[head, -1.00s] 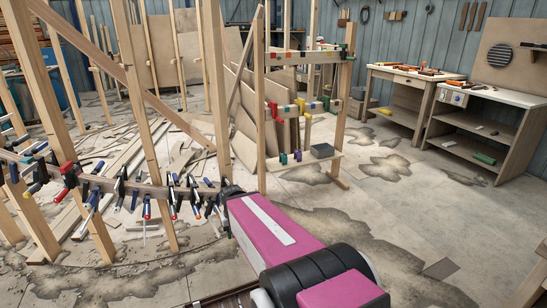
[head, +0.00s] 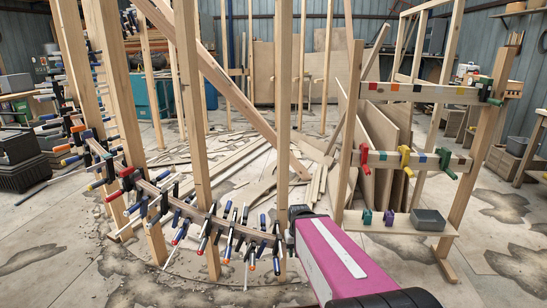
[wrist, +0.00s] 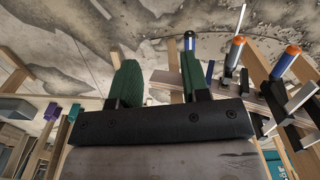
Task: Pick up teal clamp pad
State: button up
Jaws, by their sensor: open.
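A small teal block, seemingly the teal clamp pad (head: 367,217), stands at the left end of the low shelf of a wooden rack in the head view. A purple block (head: 389,218) stands just right of it. In the wrist view, a teal piece (wrist: 73,112) shows at the left beside a purple one (wrist: 51,112). My gripper (wrist: 159,78) is open, with two dark green fingers and nothing between them. In the head view its dark end (head: 299,212) is left of the rack and apart from the pad; its fingers are not clear there.
A grey box (head: 428,220) shares the shelf. Red, yellow and green clamps hang on the rack's rail (head: 408,158) above. A curved strip (head: 190,213) crowded with clamps runs left of my gripper, between upright studs (head: 197,130).

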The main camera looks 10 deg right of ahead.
aim_at(367, 214)
jog(key=l+u, duration=0.15)
jog(key=l, duration=0.3)
jog(key=l+u, duration=0.15)
jog(key=l, duration=0.3)
jog(key=l+u, duration=0.2)
jog(key=l, duration=0.3)
jog(key=k+l+u, duration=0.15)
jog(key=l, duration=0.25)
jog(key=k+l+u, duration=0.15)
jog(key=l, duration=0.3)
jog(key=l+u, duration=0.15)
jog(key=l, duration=0.3)
jog(key=k+l+u, duration=0.1)
jog(key=l, duration=0.25)
jog(key=k+l, duration=0.1)
jog(key=l, duration=0.25)
jog(key=k+l+u, duration=0.15)
jog(key=l, duration=0.55)
jog(key=k+u, duration=0.05)
